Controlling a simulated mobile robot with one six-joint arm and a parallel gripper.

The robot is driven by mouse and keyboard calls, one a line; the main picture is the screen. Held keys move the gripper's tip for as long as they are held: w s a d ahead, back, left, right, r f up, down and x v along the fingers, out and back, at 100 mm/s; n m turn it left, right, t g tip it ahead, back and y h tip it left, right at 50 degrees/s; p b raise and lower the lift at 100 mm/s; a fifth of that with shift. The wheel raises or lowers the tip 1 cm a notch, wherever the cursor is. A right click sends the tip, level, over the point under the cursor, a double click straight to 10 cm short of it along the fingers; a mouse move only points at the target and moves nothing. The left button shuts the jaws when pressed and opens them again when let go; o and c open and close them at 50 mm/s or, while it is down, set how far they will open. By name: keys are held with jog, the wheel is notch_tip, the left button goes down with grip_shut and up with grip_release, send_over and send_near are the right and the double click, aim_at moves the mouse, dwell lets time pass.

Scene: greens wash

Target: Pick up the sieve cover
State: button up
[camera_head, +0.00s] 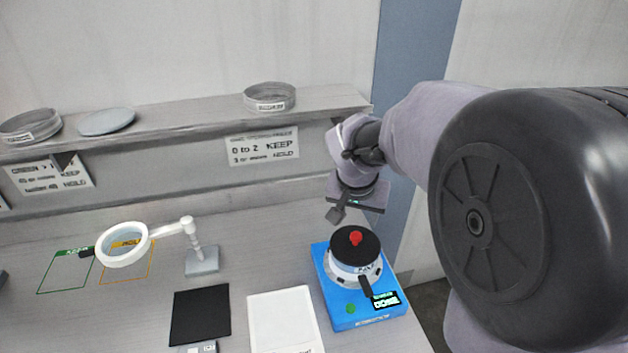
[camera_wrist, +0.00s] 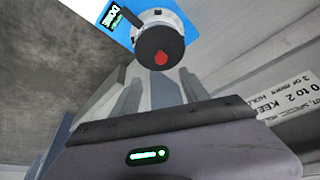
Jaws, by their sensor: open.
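A round black cover with a red knob (camera_head: 343,244) sits on a pale sieve or pot (camera_head: 345,270) on a blue machine (camera_head: 330,305) at the right of the bench. In the wrist view the black cover (camera_wrist: 151,42) and its red knob show just beyond my fingers. My gripper (camera_head: 340,209) is open and empty, above and slightly behind the cover, apart from it. In the wrist view my gripper's two fingers (camera_wrist: 160,88) stand apart, pointing toward the cover. A dark handle juts from the pot's front.
A shelf (camera_head: 190,118) at the back holds two round sieves (camera_head: 270,97) and a flat grey disc (camera_head: 107,121). A magnifier lamp (camera_head: 123,244), black mat (camera_head: 200,315) and white sheet (camera_head: 283,318) occupy the bench left of the machine. A wall sign stands behind.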

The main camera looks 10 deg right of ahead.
jog(key=b, duration=0.1)
send_near(356, 235)
notch_tip(356, 235, down, 2)
jog(key=x, duration=0.2)
jog(key=b+x, duration=0.1)
jog(key=x, duration=0.4)
jog(key=shift+w+d+r, duration=0.2)
jog(key=shift+w, duration=0.05)
jog(key=shift+s+r, duration=0.1)
jog(key=shift+c, duration=0.6)
grip_shut()
